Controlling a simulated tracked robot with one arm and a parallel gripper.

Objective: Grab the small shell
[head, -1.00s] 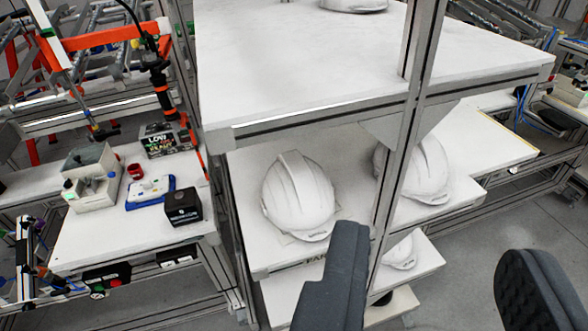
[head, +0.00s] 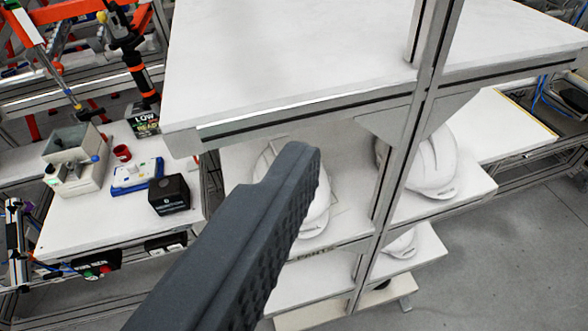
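Three white helmet shells show on the shelf rack. One shell (head: 318,212) sits on the middle shelf, left of the front post, and is largely hidden behind my finger. Another shell (head: 436,166) sits on the same level right of the post, partly covered by it. A third shell (head: 402,243) on the lower shelf shows only in part and looks smallest, but I cannot tell true sizes. One finger of my gripper (head: 300,165) crosses the view in front of the left shell. Its ridged pad faces right with nothing against it; the other finger is out of frame.
The white top shelf (head: 290,70) juts out above the shells. A metal post (head: 412,150) stands between the left and right shells. A workbench (head: 100,225) with a black box (head: 170,195) and a grey bin stands at left. Floor is clear at right.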

